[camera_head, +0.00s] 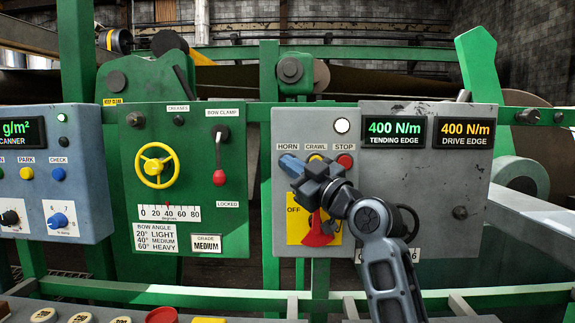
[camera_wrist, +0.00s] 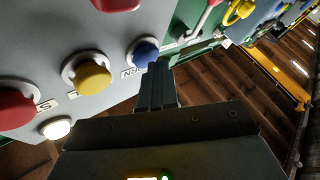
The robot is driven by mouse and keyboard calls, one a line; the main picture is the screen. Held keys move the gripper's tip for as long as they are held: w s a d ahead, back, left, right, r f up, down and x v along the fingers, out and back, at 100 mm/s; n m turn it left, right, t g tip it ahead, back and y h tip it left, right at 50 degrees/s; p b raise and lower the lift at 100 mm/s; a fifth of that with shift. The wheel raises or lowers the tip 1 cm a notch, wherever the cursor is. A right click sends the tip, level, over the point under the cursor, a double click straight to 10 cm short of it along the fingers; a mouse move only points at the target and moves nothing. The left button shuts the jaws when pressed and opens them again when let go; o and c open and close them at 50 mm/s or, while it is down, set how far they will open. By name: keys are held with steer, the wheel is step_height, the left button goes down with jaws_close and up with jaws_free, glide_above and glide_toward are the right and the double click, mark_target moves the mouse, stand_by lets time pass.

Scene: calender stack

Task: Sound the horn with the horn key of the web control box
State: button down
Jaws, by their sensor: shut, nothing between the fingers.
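The web control box (camera_head: 370,117) is a grey panel with a row marked HORN, CRAWL and STOP. The blue horn key (camera_wrist: 142,49) shows in the wrist view, partly covered by my fingertips. My gripper (camera_head: 287,162) is shut and empty, its tips at the horn key's place under the HORN label; in the head view they hide most or all of the key. In the wrist view my gripper (camera_wrist: 156,66) overlaps the key's lower edge. I cannot tell whether it touches or presses the key. A round white lamp (camera_head: 342,126) above the keys looks bright.
The yellow crawl key (camera_wrist: 90,74) and red stop key (camera_head: 345,161) sit close beside the horn key. A red rotary switch (camera_head: 318,236) on a yellow plate is below. The green bow panel (camera_head: 125,195) with a yellow handwheel (camera_head: 157,166) stands to the left.

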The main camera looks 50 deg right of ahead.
stand_by(0.4)
steer(key=shift+s+a, duration=0.55)
steer(key=shift+a, duration=0.15)
steer(key=s+a, duration=0.1)
steer(key=a, duration=0.1)
steer(key=s+a, duration=0.2)
steer(key=shift+p, duration=0.3)
stand_by(0.8)
